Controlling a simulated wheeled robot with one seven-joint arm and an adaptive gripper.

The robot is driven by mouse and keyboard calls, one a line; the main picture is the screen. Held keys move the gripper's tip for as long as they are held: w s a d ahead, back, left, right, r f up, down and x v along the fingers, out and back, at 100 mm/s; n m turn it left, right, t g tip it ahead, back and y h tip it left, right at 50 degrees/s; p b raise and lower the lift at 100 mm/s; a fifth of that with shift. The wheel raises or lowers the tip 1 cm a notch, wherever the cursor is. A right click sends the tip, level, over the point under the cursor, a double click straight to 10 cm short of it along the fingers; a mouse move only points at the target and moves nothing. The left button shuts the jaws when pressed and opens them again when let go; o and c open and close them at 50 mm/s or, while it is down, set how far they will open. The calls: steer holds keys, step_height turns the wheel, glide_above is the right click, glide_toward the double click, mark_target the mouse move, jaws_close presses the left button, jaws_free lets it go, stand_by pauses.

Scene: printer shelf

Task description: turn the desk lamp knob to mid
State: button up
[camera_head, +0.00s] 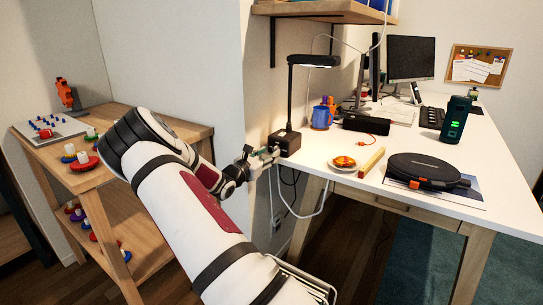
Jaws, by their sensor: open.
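The desk lamp stands at the near left corner of the white desk, with a dark box-shaped base (288,141), a thin upright post and a lit head (314,60). Its knob is too small to make out in this view. My gripper (272,153) is at the left side of the lamp base, by the desk edge. It is open, and its fingers point toward the base. I cannot tell whether the fingers touch the base or the knob. My white arm reaches up from the bottom of the picture.
On the white desk (400,185) are a blue mug (321,117), a black box (366,124), a small orange item on a dish (344,162), a yellow bar (371,162) and a black round device (424,168). A wooden shelf unit (185,130) stands left. Cables hang below the desk edge.

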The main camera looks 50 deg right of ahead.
mark_target(275, 150)
steer(key=shift+w+d+b, duration=0.1)
steer(key=shift+d+b, duration=0.2)
steer(key=shift+d, duration=1.35)
jaws_close()
steer(key=shift+n+p, duration=0.7)
steer(key=shift+p, duration=0.35)
jaws_free()
steer(key=a, duration=1.2)
steer(key=shift+s, duration=0.45)
